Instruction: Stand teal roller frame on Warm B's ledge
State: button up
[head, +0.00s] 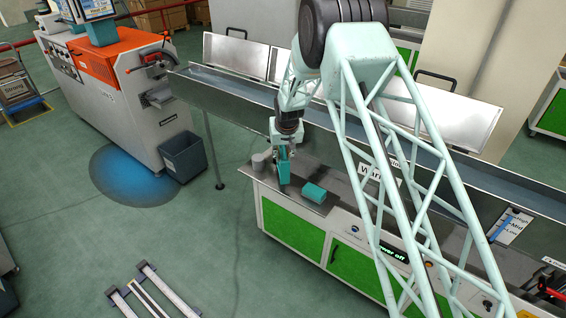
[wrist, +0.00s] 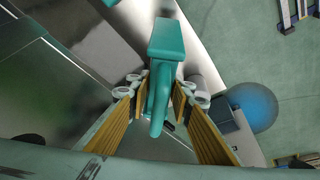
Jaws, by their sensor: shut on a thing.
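My gripper (head: 287,152) is shut on a teal roller frame (head: 283,172), which hangs below it over the left end of the grey metal ledge (head: 310,208). In the wrist view the frame (wrist: 166,42) sits between the two fingers (wrist: 160,95), with its blocky end pointing away and a narrower rounded handle near the fingertips. I cannot tell whether its lower end touches the ledge. A white sign starting with "W" (head: 370,177) is partly hidden by my arm.
A second teal piece (head: 314,193) lies on the ledge to the right of the held one. A grey cylinder (head: 262,162) stands just left. A long metal trough (head: 240,97) runs behind. A dark bin (head: 184,157) stands on the floor at left.

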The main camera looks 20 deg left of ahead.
aim_at(284, 150)
jog(key=shift+f, duration=1.7)
jog(key=shift+f, duration=0.15)
jog(key=o, duration=1)
jog(key=shift+r, duration=0.2)
jog(key=shift+s+d+r, duration=0.1)
jog(key=shift+s+r, duration=0.05)
jog(key=shift+r, duration=0.35)
jog(key=shift+v, duration=5.4)
jog(key=shift+s, duration=0.15)
